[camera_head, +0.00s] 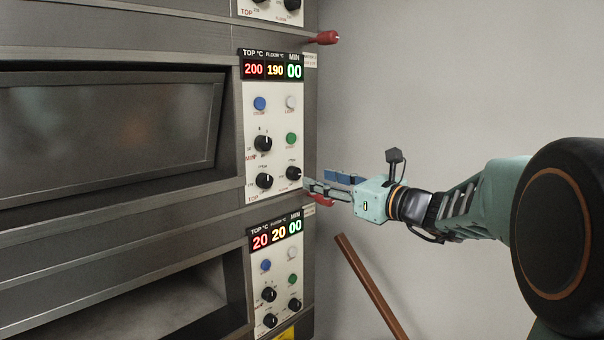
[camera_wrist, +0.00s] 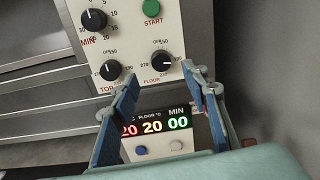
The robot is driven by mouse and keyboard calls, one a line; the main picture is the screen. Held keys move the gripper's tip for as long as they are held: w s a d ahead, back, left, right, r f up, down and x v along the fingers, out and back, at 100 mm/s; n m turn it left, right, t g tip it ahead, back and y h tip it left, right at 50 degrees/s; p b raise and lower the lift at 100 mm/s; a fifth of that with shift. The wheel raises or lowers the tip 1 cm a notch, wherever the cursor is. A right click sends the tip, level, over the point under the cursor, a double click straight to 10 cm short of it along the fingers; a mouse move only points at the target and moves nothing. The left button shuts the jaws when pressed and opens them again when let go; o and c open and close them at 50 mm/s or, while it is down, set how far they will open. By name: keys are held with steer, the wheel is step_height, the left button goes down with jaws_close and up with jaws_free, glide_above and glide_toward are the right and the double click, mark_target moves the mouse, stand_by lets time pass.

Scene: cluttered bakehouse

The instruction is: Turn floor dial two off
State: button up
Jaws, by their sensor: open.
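The middle oven deck's floor dial (camera_head: 294,174) is a black knob at the lower right of the white panel, below a display reading 200, 190 and 00. In the wrist view this floor dial (camera_wrist: 162,60) shows its white mark pointing right. My gripper (camera_head: 310,188) is just right of and slightly below the dial in the head view. In the wrist view my gripper (camera_wrist: 163,77) is open and empty, its blue-padded fingers spread to either side, with the dial just beyond the tips. I see no clear contact.
The top dial (camera_head: 264,181) sits left of the floor dial, with the minute dial (camera_head: 263,143) above. The lower deck's display (camera_head: 276,234) reads 20, 20, 00. A red handle (camera_head: 327,38) juts out above. A brown bar (camera_head: 368,285) leans below my arm.

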mark_target(297, 174)
steer(key=p+x, duration=0.1)
steer(key=x, duration=0.7)
steer(key=shift+c, duration=0.4)
jaws_close()
steer(key=shift+f+b, duration=0.15)
steer(key=shift+b, duration=0.4)
